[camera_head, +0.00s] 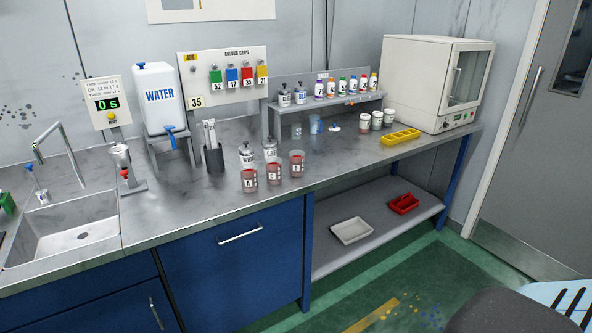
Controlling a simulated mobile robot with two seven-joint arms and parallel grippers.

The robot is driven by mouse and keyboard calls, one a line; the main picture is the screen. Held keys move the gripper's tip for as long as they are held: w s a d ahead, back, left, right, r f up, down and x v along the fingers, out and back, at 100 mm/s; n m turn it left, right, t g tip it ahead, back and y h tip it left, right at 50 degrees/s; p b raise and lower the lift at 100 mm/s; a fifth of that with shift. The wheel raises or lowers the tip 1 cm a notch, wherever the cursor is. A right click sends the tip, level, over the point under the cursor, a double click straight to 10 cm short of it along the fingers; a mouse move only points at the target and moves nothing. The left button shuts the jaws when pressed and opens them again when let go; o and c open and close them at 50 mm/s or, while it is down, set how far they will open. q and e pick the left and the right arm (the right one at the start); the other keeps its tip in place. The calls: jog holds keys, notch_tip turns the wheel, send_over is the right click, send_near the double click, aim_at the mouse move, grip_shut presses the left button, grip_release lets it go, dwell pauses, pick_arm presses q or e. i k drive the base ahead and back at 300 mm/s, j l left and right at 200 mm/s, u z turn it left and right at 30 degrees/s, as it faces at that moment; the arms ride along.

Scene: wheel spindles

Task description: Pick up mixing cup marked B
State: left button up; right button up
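Three clear cups with reddish contents and small white labels stand upright near the front edge of the metal counter (215,215): a left cup (250,178), a middle cup (274,172) and a right cup (297,161). The middle label looks like C. The letters on the left and right cups are too small to read surely, so I cannot tell which is B. Neither of my grippers is in view.
Two lidded jars (247,153) stand just behind the cups, with a dark tool holder (214,158) to their left. The sink (65,240) is far left. A yellow tray (400,136) and white oven (436,85) are right. Counter between cups and tray is mostly clear.

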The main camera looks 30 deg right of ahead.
aim_at(297, 164)
jog(key=i+l+z, duration=0.35)
jog(key=l, duration=0.4)
jog(key=i+l+z, duration=0.35)
jog(key=l, duration=0.3)
jog(key=i+l+z, duration=0.35)
jog(key=i+l, duration=0.2)
